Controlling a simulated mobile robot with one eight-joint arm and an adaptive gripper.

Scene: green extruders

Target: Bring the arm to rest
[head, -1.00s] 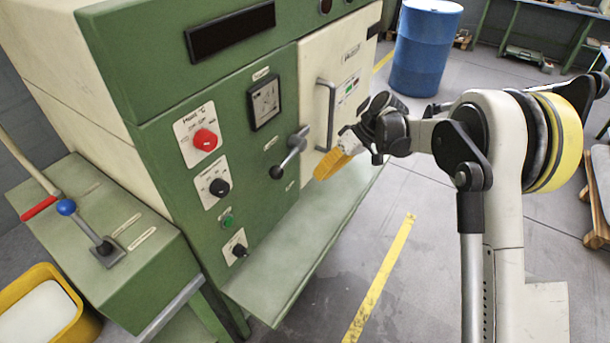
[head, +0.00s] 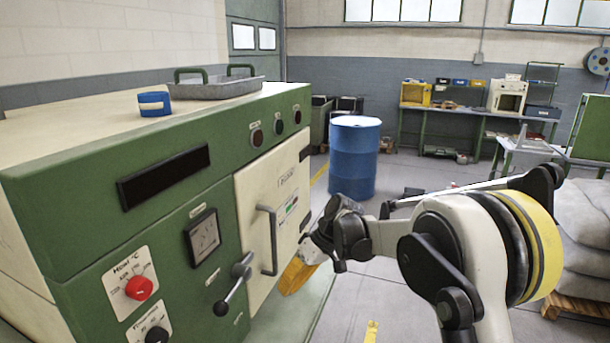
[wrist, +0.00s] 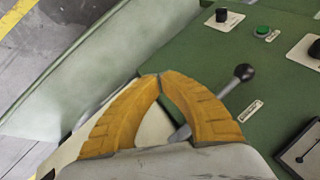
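My gripper (head: 290,283) hangs at the end of my folded arm, in front of the lower part of the cream door (head: 283,190) of the green machine (head: 75,235). In the wrist view my gripper (wrist: 159,78) shows its two orange fingers with their tips together and nothing held between them. The black-knobbed lever (wrist: 240,75) of the machine is beyond the right finger in that view; it also shows in the head view (head: 232,285). I cannot tell how far the fingers are from the panel.
A grey tray (head: 215,90) and a blue object (head: 154,104) lie on the machine's top. A blue barrel (head: 355,158) stands beyond. Stacked sacks (head: 590,235) on a pallet are at the right. The floor between the barrel and the sacks looks mostly clear.

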